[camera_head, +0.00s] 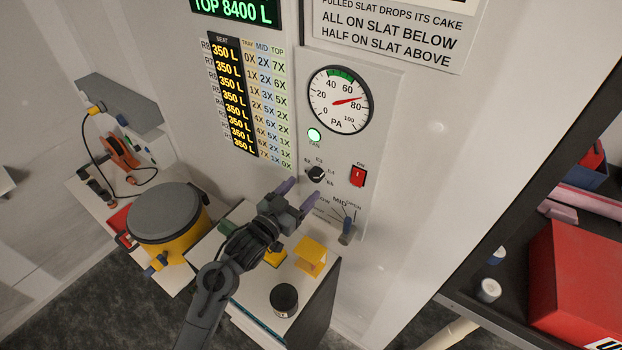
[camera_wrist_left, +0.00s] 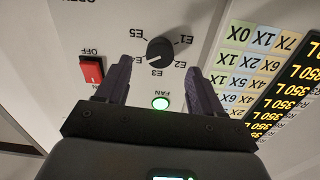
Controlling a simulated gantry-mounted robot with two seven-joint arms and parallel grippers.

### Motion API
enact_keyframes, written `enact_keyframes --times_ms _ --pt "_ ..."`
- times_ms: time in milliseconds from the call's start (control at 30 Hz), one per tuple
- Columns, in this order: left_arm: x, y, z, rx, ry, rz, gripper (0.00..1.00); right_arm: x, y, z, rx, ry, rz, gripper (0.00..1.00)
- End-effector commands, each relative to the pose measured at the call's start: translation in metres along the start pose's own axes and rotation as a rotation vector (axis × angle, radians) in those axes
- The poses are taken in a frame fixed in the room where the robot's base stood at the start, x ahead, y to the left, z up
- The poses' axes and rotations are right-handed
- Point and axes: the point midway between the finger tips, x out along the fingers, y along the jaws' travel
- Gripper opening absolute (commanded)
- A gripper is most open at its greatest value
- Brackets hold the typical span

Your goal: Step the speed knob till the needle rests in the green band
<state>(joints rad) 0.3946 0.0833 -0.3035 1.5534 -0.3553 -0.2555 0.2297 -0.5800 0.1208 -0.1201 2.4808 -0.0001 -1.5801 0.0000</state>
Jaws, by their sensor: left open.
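The speed knob (camera_head: 316,173) is a black round knob on the white panel, ringed by E labels. It also shows in the left wrist view (camera_wrist_left: 160,50), with a pale mark that seems to point towards a label partly hidden by a finger. The round PA gauge (camera_head: 339,101) is above it. Its green band (camera_head: 340,74) lies at the top, about 40 to 60. The red needle (camera_head: 346,101) points right, just short of 80, outside the band. My left gripper (camera_head: 299,195) is open and empty, its purple fingers below the knob and apart from it. My right gripper is not in view.
A red ON/OFF switch (camera_head: 358,176) is right of the knob. A lit green fan lamp (camera_head: 314,135) is above it. A yellow stand (camera_head: 311,256) and dark jar (camera_head: 284,299) occupy the bench below.

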Motion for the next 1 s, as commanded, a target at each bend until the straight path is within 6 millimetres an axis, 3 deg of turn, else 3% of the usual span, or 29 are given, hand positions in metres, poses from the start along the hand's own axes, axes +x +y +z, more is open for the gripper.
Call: enact_keyframes --times_ms 300,800,833,1000 --pt "0.040 0.000 -0.001 0.000 0.000 0.000 0.67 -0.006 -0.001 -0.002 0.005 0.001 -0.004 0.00" --pt "0.050 0.000 0.001 0.000 0.000 0.000 0.67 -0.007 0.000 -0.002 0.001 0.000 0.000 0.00" --pt "0.050 0.000 0.001 0.000 0.000 0.000 0.66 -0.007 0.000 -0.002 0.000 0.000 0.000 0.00" --pt "0.050 0.000 0.001 0.000 0.000 0.000 0.40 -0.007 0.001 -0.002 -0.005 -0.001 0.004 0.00"
